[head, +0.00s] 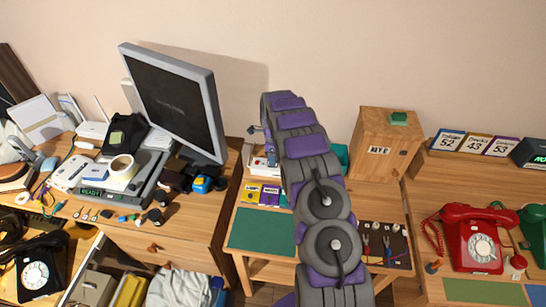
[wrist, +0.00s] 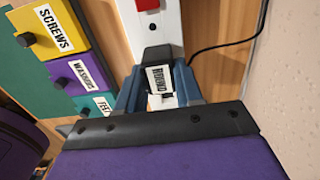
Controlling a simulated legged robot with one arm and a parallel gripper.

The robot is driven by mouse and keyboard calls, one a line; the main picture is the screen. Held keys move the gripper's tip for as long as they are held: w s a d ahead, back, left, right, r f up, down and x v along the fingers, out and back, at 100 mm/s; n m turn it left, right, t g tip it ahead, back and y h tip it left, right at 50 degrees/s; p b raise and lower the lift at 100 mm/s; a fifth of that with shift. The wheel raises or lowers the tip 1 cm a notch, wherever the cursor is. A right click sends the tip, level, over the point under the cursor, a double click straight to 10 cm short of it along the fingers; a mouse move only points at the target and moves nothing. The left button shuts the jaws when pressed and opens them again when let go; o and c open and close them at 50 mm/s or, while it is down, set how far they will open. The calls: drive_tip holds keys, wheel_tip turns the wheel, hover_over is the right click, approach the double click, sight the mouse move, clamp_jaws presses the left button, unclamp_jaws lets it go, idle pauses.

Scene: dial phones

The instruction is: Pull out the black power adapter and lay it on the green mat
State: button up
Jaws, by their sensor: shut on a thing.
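In the wrist view, the black power adapter (wrist: 157,52) has a white label that seems to read "ROUND". It is at the near end of a white power strip (wrist: 172,22) with a red switch. My gripper (wrist: 158,67) is shut on the adapter, a blue finger on each side. I cannot tell whether its prongs are in the strip. In the head view, a green mat (head: 262,232) lies bare on the middle table, left of my arm. The arm hides most of the gripper and the adapter there.
Yellow, purple and teal drawers (wrist: 75,72) stand left of the strip. A black cable (wrist: 225,46) runs by the wall at right. A wooden box (head: 383,140) and a tool board (head: 384,246) are right of my arm. A red phone (head: 478,240) stands farther right.

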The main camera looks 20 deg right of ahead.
drive_tip(key=shift+r, duration=0.15)
drive_tip(key=shift+r, duration=0.55)
drive_tip(key=shift+r+p, duration=0.3)
drive_tip(key=shift+r, duration=0.1)
drive_tip(key=shift+r+p, duration=0.6)
drive_tip(key=shift+r, duration=1.4)
drive_tip(key=shift+f, duration=0.1)
